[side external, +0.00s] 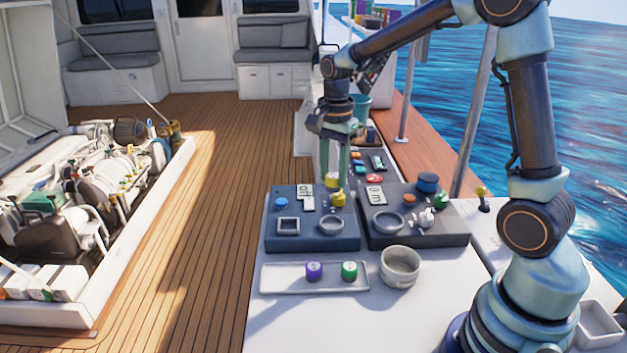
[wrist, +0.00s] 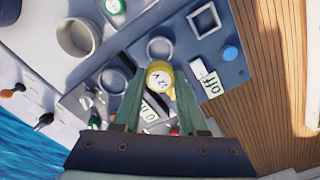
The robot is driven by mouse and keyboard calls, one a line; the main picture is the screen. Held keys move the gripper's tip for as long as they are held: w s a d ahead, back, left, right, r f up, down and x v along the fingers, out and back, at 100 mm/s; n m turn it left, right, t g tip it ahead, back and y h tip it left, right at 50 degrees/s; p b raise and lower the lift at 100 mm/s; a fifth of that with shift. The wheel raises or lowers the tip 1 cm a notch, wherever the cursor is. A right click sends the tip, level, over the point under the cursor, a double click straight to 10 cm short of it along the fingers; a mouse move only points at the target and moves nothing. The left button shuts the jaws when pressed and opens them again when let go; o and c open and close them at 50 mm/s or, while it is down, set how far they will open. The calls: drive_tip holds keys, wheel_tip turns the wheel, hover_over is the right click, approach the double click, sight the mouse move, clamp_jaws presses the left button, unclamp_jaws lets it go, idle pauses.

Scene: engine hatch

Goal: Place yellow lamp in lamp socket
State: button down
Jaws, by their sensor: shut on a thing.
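The yellow lamp (side external: 332,180), a short cylinder with a white top, is between the fingers of my gripper (side external: 337,176). In the wrist view the yellow lamp (wrist: 160,74) shows "12 V" on its top, and my gripper (wrist: 160,88) is shut on it. It is held above the rear part of the left dark panel (side external: 350,242). A round ring socket (side external: 331,222) sits at that panel's front right, empty; it also shows in the wrist view (wrist: 160,48), beyond the lamp. A second round socket (side external: 388,222) is on the right panel.
The left panel also has a square frame (side external: 288,226) and a blue button (side external: 281,202). In front are a tray (side external: 275,284) with purple and green lamps, and a grey cup (side external: 400,267).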

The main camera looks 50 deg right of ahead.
wheel_tip(320, 180, down, 10)
idle(0.5)
drive_tip(key=shift+f, duration=0.1)
drive_tip(key=shift+c, duration=2.3)
unclamp_jaws()
